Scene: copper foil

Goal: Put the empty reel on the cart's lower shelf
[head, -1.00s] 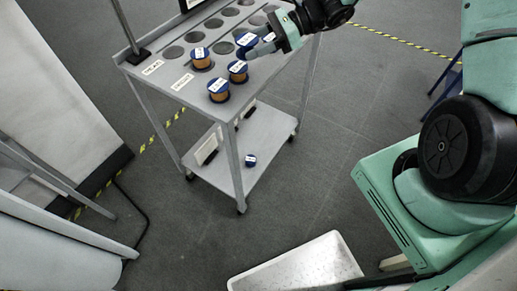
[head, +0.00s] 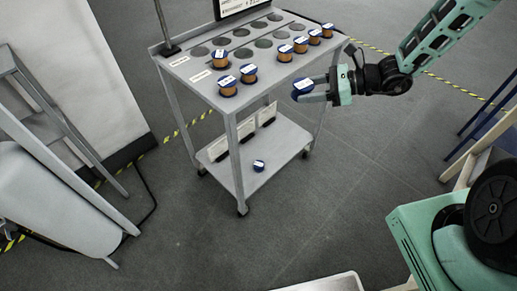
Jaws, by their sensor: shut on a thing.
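The held reel is beside the cart's right front edge, apart from the top deck. The fingers hide part of it, so I cannot tell whether it carries foil. The lower shelf (head: 272,149) shows below, with a small blue-topped reel (head: 259,166) near its front edge.
Several copper-coloured reels with blue tops, such as this one (head: 228,86), stand on the cart's top deck among round recesses. A pale tray (head: 325,284) is at the bottom edge.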

